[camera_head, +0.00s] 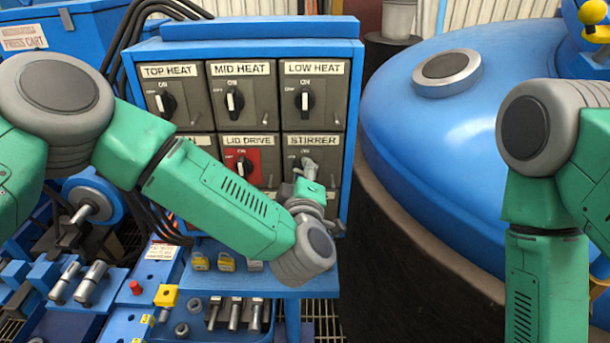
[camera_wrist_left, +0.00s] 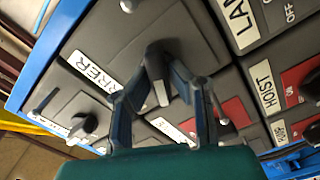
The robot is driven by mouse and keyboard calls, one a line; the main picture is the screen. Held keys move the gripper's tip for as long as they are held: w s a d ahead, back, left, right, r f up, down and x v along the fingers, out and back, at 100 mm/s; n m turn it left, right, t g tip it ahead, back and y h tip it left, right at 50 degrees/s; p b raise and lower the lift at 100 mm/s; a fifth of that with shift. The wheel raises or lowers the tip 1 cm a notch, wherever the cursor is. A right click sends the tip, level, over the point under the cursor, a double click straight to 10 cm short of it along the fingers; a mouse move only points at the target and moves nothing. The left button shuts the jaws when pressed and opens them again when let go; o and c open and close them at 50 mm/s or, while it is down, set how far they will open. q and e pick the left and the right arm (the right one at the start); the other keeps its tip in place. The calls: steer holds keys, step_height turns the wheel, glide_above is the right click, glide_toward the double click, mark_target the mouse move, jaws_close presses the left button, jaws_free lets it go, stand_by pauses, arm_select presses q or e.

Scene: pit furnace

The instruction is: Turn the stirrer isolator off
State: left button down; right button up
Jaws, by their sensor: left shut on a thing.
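The stirrer isolator (camera_head: 293,163) is the grey unit under the "STIRRER" label, at the right of the second row of the blue switch cabinet (camera_head: 354,110). My left gripper (camera_head: 308,168) is in front of this unit and covers most of its knob. In the left wrist view the isolator's dark knob (camera_wrist_left: 160,52) stands between the fingertips of the left gripper (camera_wrist_left: 166,75), which are shut on it. The exact angle of the knob is hard to tell. My right gripper is out of view; only the right arm shows at the right edge.
The lid drive isolator (camera_head: 243,163), with a red plate, is directly left. The low heat isolator (camera_head: 304,98) is directly above. Padlocks (camera_head: 226,261) sit on a ledge below. A large blue furnace lid (camera_head: 450,130) fills the right side.

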arm_select(q)
steer(key=n+b, duration=0.1)
steer(key=n, duration=0.1)
steer(key=f+n+b, duration=0.1)
steer(key=n, duration=0.2)
steer(key=shift+s, duration=0.15)
stand_by(0.6)
steer(key=c, duration=1.6)
jaws_free()
steer(key=shift+c, duration=0.2)
steer(key=shift+o, duration=0.5)
steer(key=shift+a+r+n, duration=0.2)
steer(key=shift+n, duration=0.1)
steer(key=s, duration=1.2)
